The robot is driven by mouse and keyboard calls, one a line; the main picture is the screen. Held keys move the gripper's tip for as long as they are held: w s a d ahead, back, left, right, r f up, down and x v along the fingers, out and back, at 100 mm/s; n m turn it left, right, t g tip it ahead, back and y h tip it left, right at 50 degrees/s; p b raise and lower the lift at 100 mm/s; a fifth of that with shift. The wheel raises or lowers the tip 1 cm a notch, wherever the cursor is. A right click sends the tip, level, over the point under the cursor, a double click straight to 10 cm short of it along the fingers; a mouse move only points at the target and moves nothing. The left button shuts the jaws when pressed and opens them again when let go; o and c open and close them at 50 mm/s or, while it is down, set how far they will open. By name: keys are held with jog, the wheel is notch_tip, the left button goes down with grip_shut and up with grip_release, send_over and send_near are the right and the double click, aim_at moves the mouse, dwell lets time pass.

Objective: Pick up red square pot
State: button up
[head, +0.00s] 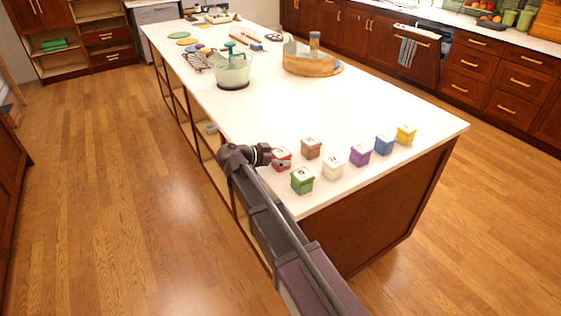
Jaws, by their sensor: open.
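The red square pot (284,155) stands near the left edge of the white island top, close to its near end. My gripper (275,161) is open, beside the pot's left side and low over the counter. The dark wrist and gripper cover part of the pot's left side. I cannot tell whether the fingers touch the pot or surround it.
Several other square pots stand close by: green (302,181), brown (311,148), white (333,167), purple (360,154), blue (384,145) and yellow (405,135). Farther back are a glass container (232,72) and a round wooden tray (312,68). The middle of the island top (340,105) is clear.

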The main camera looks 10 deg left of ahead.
aim_at(281, 152)
dwell(0.3)
jog(key=c, duration=1.1)
jog(key=shift+r, duration=0.15)
notch_tip(281, 152, up, 10)
jog(key=p, duration=1)
